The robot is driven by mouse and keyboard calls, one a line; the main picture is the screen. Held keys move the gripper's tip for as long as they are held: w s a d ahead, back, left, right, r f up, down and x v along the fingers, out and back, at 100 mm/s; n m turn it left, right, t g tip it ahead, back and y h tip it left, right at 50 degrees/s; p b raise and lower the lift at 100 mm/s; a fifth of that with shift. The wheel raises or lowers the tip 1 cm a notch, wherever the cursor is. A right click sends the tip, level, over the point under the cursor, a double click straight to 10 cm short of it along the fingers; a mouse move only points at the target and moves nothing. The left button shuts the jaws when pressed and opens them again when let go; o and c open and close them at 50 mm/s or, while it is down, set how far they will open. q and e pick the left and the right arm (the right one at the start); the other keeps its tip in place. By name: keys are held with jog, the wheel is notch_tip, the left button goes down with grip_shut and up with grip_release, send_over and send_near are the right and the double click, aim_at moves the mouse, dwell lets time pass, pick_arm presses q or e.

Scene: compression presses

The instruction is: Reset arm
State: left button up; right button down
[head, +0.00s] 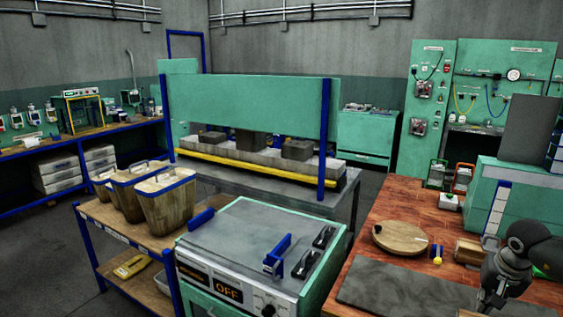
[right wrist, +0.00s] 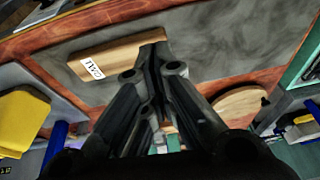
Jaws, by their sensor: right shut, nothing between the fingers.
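My right gripper (head: 490,302) is at the lower right of the head view, over the red-brown wooden table (head: 402,194). In the right wrist view its fingers (right wrist: 152,58) are together with nothing between them. They point towards a wooden block (right wrist: 105,58) with a white label, which lies on a dark grey mat (right wrist: 215,45). The fingertips overlap the block's end in the picture; I cannot tell whether they touch. The mat also shows in the head view (head: 395,288). My left gripper is not in view.
A round wooden board (head: 401,238) and a small blue-and-yellow item (head: 437,254) are on the table. A green machine (head: 530,195) stands behind my right arm. A press marked OFF (head: 245,255) stands left of the table. Wooden bins (head: 168,205) are on a cart.

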jog(key=w+a+f+m+t+y, duration=0.25)
jog(key=a+f+m+y, duration=0.25)
jog(key=a+f+m, duration=0.7)
jog(key=w+a+f+m+t+y, duration=0.25)
jog(key=a+f+m+y, duration=0.35)
jog(key=a+f+m, duration=0.55)
jog(key=s+d+f+m+h, duration=0.2)
jog(key=s+f+m+h, duration=0.2)
jog(key=s+f+m, duration=0.9)
jog(key=s+d+f+m+h, duration=0.2)
jog(key=s+f+m+h, duration=0.3)
jog(key=s+f+m, duration=0.7)
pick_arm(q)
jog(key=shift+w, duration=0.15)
pick_arm(e)
jog(key=s+a+f+m+g, duration=0.1)
jog(key=s+f+m+g, duration=0.1)
jog(key=s+m, duration=0.3)
jog(key=s+a+f+m+g, duration=0.1)
jog(key=s+f+m, duration=0.4)
jog(key=s, duration=0.9)
jog(key=s+a+f+m+g, duration=0.2)
jog(key=s+f+m+g, duration=0.1)
jog(key=s, duration=0.7)
jog(key=shift+s+f+m+g+h, duration=0.2)
jog(key=shift+m+g+h, duration=0.3)
jog(key=shift+m, duration=0.55)
